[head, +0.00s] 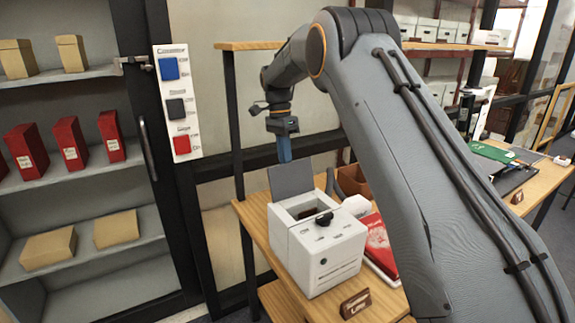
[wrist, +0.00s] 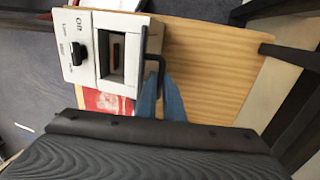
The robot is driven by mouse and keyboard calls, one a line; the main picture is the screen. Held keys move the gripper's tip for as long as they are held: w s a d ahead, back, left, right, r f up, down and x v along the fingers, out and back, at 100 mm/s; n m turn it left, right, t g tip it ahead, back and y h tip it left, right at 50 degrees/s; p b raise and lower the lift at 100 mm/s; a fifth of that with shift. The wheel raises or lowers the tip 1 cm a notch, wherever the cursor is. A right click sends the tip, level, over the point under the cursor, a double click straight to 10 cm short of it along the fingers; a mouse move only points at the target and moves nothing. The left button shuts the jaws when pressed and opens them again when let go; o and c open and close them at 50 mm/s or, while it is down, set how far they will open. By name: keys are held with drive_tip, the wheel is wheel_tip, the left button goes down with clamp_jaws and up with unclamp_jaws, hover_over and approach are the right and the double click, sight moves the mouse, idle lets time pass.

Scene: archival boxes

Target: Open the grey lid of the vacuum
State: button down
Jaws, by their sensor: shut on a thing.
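The vacuum is a white box-shaped machine (head: 318,250) on the wooden table; it also shows in the wrist view (wrist: 78,68). Its grey lid (head: 291,179) stands raised at the back of the opening, which shows a dark recess. In the wrist view the lid is seen nearly edge-on, with a dark bracket-shaped handle (wrist: 158,60) on its outer side. My gripper (head: 284,158) is at the lid's upper edge, blue fingers pointing down. In the wrist view its fingers (wrist: 160,98) are shut on the end of the handle; the exact contact is partly hidden.
A red book or folder (head: 378,245) lies right of the machine, beside a brown box (head: 352,181). A small label stand (head: 355,303) is at the table's front. A shelf (head: 90,192) with red and tan boxes stands left. Bare tabletop (wrist: 215,70) lies behind the lid.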

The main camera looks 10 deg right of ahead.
drive_tip(key=shift+w+a+f, duration=0.3)
drive_tip(key=shift+w+a, duration=0.2)
drive_tip(key=shift+w, duration=0.05)
drive_tip(key=c, duration=1.9)
unclamp_jaws()
drive_tip(key=shift+w+f, duration=0.15)
drive_tip(key=shift+f, duration=0.1)
drive_tip(key=shift+o, duration=0.4)
drive_tip(key=shift+w+a+f, duration=0.1)
drive_tip(key=shift+w+f, duration=0.1)
drive_tip(key=shift+w, duration=0.05)
drive_tip(key=shift+s+r, duration=0.2)
drive_tip(key=shift+r, duration=0.05)
drive_tip(key=shift+c, duration=0.4)
drive_tip(key=shift+d+r, duration=0.25)
